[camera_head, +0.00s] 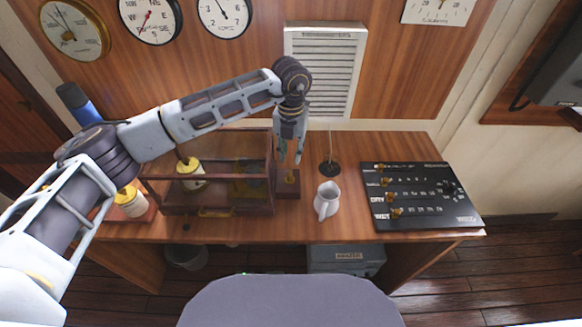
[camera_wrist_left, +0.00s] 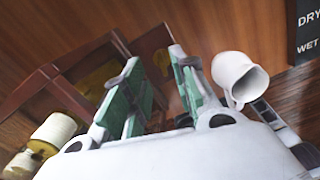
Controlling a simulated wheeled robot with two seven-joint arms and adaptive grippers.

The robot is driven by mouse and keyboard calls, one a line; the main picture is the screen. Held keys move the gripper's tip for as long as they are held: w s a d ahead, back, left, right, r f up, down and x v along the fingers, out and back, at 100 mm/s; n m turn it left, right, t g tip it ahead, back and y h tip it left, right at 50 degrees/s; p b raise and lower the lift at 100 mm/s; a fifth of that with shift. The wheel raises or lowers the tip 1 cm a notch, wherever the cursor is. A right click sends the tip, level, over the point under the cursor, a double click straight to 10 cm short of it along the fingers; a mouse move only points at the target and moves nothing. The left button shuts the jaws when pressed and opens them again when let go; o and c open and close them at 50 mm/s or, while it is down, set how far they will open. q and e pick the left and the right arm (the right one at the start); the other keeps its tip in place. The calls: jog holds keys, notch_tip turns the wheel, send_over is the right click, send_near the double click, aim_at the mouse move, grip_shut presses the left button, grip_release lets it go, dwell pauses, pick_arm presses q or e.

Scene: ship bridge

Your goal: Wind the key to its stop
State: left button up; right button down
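A small brass piece (camera_head: 291,177), which looks like the key, stands on a wooden block (camera_head: 288,190) at the right end of a wood-framed glass case (camera_head: 240,206). My left gripper (camera_head: 290,160) hangs fingers down just above the brass piece. In the left wrist view its two green-padded fingers (camera_wrist_left: 160,90) are apart, with no held object visible between them. I cannot tell whether a fingertip touches the brass piece. The key's turn angle is too small to read. My right gripper is in neither view.
A black lettered panel (camera_head: 420,196) lies farther right. A white-and-yellow cylinder (camera_head: 131,202) stands left of the case. Bare desk (camera_head: 350,220) shows around the mug.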

aim_at(291, 169)
pick_arm(q)
jog(key=shift+f+p, duration=0.5)
jog(key=shift+f, duration=3.25)
grip_shut()
